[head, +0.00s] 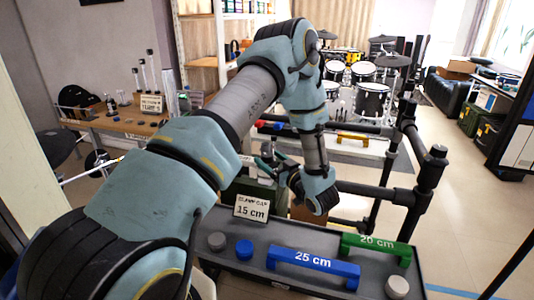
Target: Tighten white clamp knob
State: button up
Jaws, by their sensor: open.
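My gripper (268,165) points left beyond the tray's far edge, above and behind the sign. It is open, its fingers small and partly lost against dark things behind. It is well apart from the pale knob. No clamp jaws can be made out clearly.
A blue handle marked 25 cm (312,262) and a green handle marked 20 cm (375,245) lie on the tray. A sign reading 15 cm (251,207) stands at its far edge. Black pipe rails (425,185) rise behind right. A side table (120,122) stands left. Open floor lies right.

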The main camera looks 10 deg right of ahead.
jog(key=shift+x, duration=0.9)
grip_shut()
